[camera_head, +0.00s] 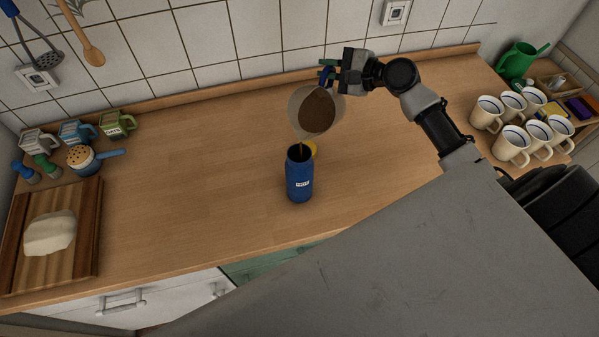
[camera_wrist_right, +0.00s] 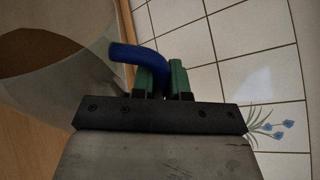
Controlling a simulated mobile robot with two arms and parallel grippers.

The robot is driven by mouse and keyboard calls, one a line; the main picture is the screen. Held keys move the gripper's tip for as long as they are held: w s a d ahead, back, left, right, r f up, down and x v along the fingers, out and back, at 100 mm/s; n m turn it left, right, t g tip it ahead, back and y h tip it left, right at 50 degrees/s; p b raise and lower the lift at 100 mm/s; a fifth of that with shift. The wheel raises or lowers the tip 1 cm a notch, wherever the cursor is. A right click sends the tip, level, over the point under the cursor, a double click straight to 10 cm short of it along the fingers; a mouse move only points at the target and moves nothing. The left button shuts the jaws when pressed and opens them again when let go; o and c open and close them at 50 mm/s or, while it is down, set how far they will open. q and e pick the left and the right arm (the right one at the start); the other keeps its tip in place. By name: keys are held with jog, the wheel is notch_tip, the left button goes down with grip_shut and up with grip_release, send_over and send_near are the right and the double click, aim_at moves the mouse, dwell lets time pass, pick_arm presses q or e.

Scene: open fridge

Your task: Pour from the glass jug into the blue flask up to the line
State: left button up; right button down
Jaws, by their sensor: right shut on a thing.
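A thin brown stream (camera_head: 301,143) runs from the jug's lip to the flask's mouth. My right gripper (camera_head: 328,75) is shut on the jug's blue handle, which also shows between the green fingers in the right wrist view (camera_wrist_right: 133,57). The level inside the flask and any line are not visible. My left gripper is not in view.
Several mugs (camera_head: 512,142) stand at the right, near a green watering can (camera_head: 517,60). Cups (camera_head: 77,132) and a wooden board (camera_head: 84,235) with a pale lump are at the left. The counter between is clear.

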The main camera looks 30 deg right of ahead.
jog(key=shift+r, duration=0.15)
jog(key=shift+s+a+r, duration=0.15)
jog(key=shift+a+r, duration=0.05)
dwell(0.3)
jog(key=shift+r, duration=0.1)
dwell(0.4)
jog(key=shift+s+a+r+n, duration=0.15)
jog(key=shift+a+r+n, duration=0.05)
jog(key=shift+n, duration=0.2)
jog(key=shift+a+r, duration=0.1)
jog(key=shift+r, duration=0.05)
dwell(0.5)
jog(key=shift+s+a+r, duration=0.1)
jog(key=shift+r, duration=0.05)
dwell(0.7)
jog(key=shift+w+d+f+m+b, duration=0.35)
jog(key=shift+d+f, duration=0.2)
jog(key=shift+f, duration=0.2)
